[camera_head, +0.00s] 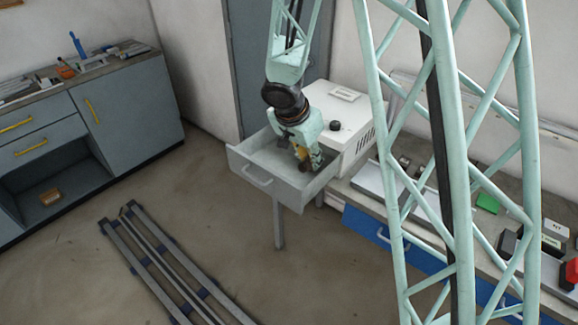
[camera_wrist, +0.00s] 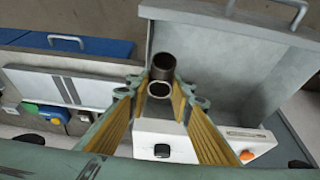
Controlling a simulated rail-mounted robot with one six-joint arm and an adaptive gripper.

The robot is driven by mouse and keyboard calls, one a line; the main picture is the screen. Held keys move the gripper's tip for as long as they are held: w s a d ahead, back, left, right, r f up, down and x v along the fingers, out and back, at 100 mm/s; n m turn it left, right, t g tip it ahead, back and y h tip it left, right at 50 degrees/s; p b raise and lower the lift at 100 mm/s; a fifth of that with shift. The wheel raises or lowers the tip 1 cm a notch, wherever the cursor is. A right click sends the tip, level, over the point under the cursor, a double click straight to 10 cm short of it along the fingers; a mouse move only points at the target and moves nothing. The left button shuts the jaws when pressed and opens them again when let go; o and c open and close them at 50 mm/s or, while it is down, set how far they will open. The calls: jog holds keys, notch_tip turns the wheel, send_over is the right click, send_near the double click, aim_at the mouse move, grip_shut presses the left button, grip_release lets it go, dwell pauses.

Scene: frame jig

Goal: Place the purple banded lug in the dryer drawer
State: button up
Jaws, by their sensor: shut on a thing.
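The dryer is a white box (camera_head: 352,112) with a dark knob on top. Its drawer (camera_head: 240,166) is pulled open and looks empty. In the wrist view the drawer (camera_wrist: 225,40) lies at upper right, its handle at the top. My gripper (camera_head: 305,163) points down at the drawer, close to its right side in the head view. In the wrist view my gripper (camera_wrist: 160,90) is shut on a dark, tube-like lug (camera_wrist: 164,66) with a round open end. No purple band can be made out. Whether the lug touches the drawer cannot be told.
A bench with a blue drawer (camera_head: 367,226) stands right of the dryer, bearing a green block (camera_head: 488,203) and other items. A grey cabinet (camera_head: 130,105) stands at left. Metal rails (camera_head: 165,265) lie on the floor. My lattice column hides part of the bench.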

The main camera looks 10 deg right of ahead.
dwell(0.4)
jog(key=w+a+f+p, duration=0.1)
jog(key=w+p, duration=0.4)
jog(key=w, duration=1.1)
jog(key=shift+a+f+p, duration=0.25)
jog(key=shift+p, duration=0.15)
jog(key=shift+f, duration=0.15)
notch_tip(320, 180, down, 3)
jog(key=shift+f, duration=0.1)
jog(key=shift+f+b, duration=0.6)
jog(key=shift+b, duration=0.5)
dwell(0.7)
jog(key=o, duration=0.9)
